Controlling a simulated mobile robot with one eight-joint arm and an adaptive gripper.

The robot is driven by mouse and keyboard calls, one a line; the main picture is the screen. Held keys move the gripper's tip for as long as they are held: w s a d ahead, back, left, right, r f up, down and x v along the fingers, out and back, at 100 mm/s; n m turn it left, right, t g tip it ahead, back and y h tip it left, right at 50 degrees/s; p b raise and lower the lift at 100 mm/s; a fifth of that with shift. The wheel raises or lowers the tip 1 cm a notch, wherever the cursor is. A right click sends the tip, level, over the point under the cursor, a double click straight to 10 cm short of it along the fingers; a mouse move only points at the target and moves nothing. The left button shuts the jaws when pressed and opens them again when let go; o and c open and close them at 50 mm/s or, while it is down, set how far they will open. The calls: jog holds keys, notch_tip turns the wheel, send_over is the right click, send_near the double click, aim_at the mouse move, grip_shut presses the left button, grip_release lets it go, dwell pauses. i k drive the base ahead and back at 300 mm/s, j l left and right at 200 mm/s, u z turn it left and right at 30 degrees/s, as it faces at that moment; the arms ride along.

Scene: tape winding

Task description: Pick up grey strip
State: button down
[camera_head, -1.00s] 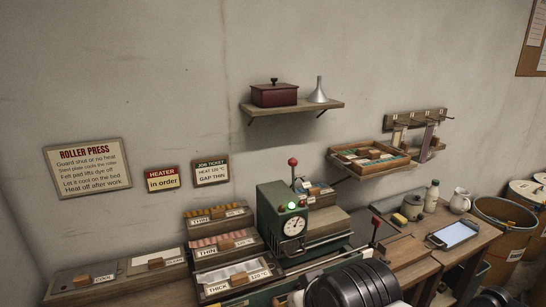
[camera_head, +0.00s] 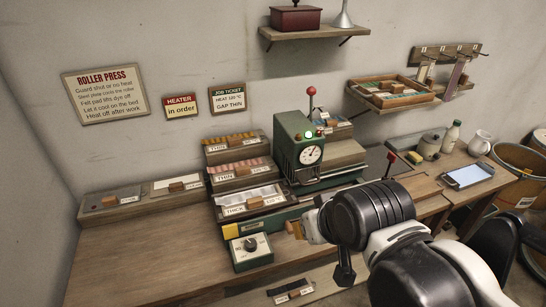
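Several strip trays stand stepped left of the green roller press (camera_head: 292,150). The front tray (camera_head: 270,207), labelled THICK, holds pale greyish-white strips (camera_head: 250,194). The middle tray, labelled THIN, holds reddish strips (camera_head: 238,168). A mauve-grey strip (camera_head: 458,75) hangs from the hook rack on the right wall. I cannot tell for certain which piece is the grey strip. My gripper (camera_head: 343,266) is at the end of my black and white arm, in front of the press at lower right. Its fingers are mostly hidden, and nothing held can be made out.
A control box with a dial (camera_head: 252,250) stands before the press. A board at left (camera_head: 135,202) bears a dark plate and a white pad with wooden knobs. A phone-like tablet (camera_head: 468,176) lies on the right bench. The left bench top (camera_head: 140,250) is clear.

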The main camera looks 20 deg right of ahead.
aim_at(241, 202)
jog(key=i+u, duration=0.1)
jog(key=u, duration=0.3)
jog(key=i+u, duration=0.15)
jog(key=u, duration=0.2)
jog(key=i+u, duration=0.15)
jog(key=u, duration=0.25)
